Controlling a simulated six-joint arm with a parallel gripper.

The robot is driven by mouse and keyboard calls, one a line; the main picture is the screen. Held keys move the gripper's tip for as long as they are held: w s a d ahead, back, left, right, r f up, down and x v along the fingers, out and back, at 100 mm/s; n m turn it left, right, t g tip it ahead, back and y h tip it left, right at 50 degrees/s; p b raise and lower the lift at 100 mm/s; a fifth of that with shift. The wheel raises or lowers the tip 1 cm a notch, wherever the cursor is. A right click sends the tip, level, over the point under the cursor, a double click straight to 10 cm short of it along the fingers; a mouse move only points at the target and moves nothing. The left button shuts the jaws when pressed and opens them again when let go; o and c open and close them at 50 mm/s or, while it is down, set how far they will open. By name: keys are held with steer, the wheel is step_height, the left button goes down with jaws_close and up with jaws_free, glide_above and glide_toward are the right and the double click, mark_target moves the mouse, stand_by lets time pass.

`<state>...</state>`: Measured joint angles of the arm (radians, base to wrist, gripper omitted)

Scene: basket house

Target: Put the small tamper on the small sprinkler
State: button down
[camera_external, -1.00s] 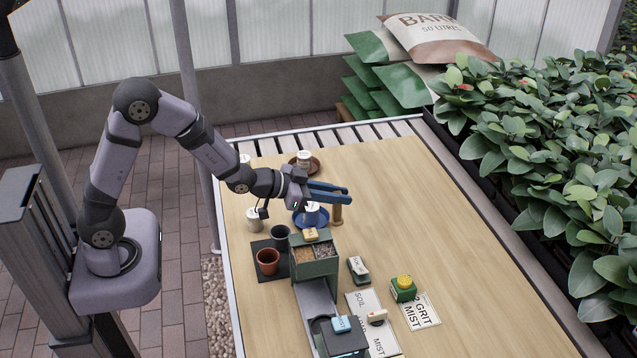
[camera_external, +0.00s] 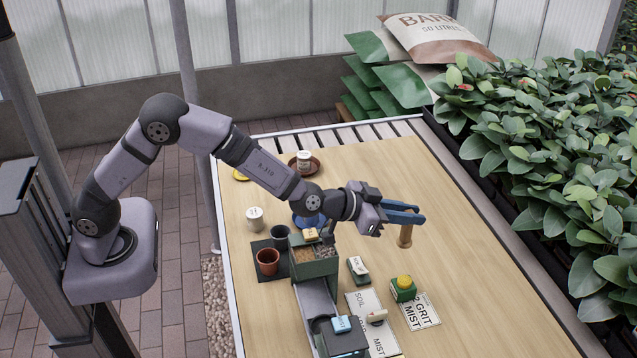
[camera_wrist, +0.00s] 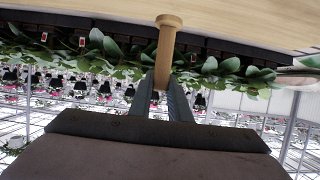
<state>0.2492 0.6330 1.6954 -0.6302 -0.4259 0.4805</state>
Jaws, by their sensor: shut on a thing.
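My gripper (camera_external: 405,214) is shut on a light wooden tamper (camera_external: 405,237), held upright above the right part of the table. In the wrist view, the tamper (camera_wrist: 165,52) sits between the two fingers (camera_wrist: 160,92), with its wider round end at the top of the picture. A white labelled canister (camera_external: 254,219) stands on the left of the table. Another white canister (camera_external: 304,160) stands on a brown saucer at the back. A blue saucer (camera_external: 299,219) is mostly hidden behind my wrist. I cannot tell which of the canisters is the small sprinkler.
A green bin (camera_external: 315,263) with fillings and a chute stands front centre, next to a terracotta pot (camera_external: 267,262) and a grey pot (camera_external: 280,237). Labelled cards (camera_external: 421,312), a green box with a yellow top (camera_external: 403,288) and small blocks lie nearby. The table's right side is clear.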

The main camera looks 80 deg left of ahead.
steer(key=shift+w+d+f+p, duration=0.15)
steer(key=shift+d+f, duration=0.4)
steer(key=shift+f, duration=1.05)
steer(key=shift+d+f+p, duration=0.1)
steer(key=shift+d+f, duration=0.4)
steer(key=shift+f, duration=1.15)
steer(key=shift+w+d+f+p, duration=0.15)
steer(key=shift+d+f, duration=0.4)
steer(key=shift+f, duration=1.05)
steer(key=shift+s, duration=0.1)
steer(key=shift+f, duration=0.15)
steer(key=c, duration=1.7)
jaws_free()
steer(key=shift+o, duration=0.2)
steer(key=shift+r, duration=0.2)
steer(key=shift+s, duration=0.1)
steer(key=b+v, duration=0.2)
steer(key=v, duration=0.9)
steer(key=shift+s, duration=0.4)
